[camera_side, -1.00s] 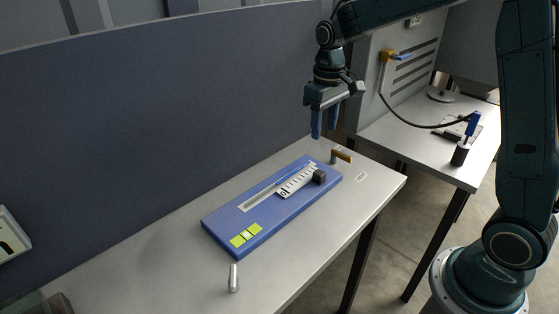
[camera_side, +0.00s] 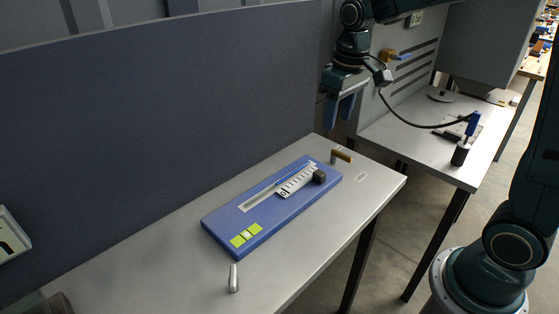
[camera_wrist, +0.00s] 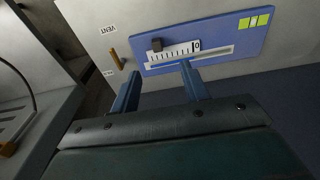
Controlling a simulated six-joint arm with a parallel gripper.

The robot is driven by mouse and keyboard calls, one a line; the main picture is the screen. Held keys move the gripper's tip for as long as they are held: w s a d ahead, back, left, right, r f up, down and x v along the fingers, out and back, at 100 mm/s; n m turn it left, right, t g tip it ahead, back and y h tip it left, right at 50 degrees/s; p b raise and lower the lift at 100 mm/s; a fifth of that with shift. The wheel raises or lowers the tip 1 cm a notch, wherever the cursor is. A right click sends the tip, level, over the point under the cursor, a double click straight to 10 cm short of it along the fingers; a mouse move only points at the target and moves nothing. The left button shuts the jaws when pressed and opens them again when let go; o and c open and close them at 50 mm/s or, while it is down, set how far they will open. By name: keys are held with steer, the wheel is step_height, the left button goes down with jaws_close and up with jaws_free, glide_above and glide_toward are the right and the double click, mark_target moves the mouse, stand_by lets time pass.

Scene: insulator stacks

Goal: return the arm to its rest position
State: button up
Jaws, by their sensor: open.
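My gripper (camera_side: 340,112) is open and empty, raised in the air above and behind the far right end of the table. Its two blue fingers point down and stand apart. In the wrist view the fingers (camera_wrist: 160,82) show with a gap between them, and nothing is in it. The arm reaches in from the upper right in the side view.
A blue board (camera_side: 222,221) with a scale, a dark block (camera_side: 319,176) and green squares lies on the table (camera_side: 150,262). A brass-coloured handle (camera_side: 342,156) stands beyond it; a silver cylinder (camera_side: 234,278) stands nearer. A partition (camera_side: 150,110) runs behind.

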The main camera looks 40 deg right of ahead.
steer(key=s+a+r+t, duration=0.1)
steer(key=s+a+t, duration=0.1)
steer(key=s, duration=0.8)
steer(key=s+a+r+t, duration=0.1)
steer(key=s+r+t, duration=0.1)
steer(key=s, duration=0.7)
steer(key=shift+s+a+r, duration=0.15)
steer(key=shift+s+a, duration=0.2)
steer(key=shift+a, duration=0.05)
